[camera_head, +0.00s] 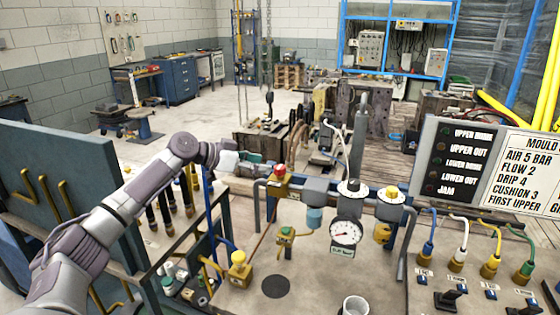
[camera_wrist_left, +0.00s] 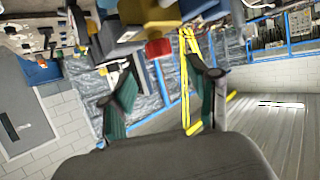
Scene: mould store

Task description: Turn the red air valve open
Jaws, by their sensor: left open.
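The red air valve (camera_head: 280,170) has a red knob on a yellow body and stands on pipework at the back of the bench panel. In the left wrist view the red knob (camera_wrist_left: 158,47) shows beyond the fingertips, roughly midway between them. My left gripper (camera_head: 259,163) is just left of the valve in the head view, pointing right at it. Its two dark green fingers (camera_wrist_left: 164,80) are spread apart with nothing between them. I see no contact between the fingers and the knob. My right gripper is in neither view.
Right of the valve stand a filter bowl (camera_head: 315,215), a pressure gauge (camera_head: 345,233) and a yellow-capped regulator (camera_head: 391,194). A yellow button (camera_head: 239,260) is nearer me. A lamp board (camera_head: 458,160) stands at right. A blue-grey plate (camera_head: 60,190) stands at left.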

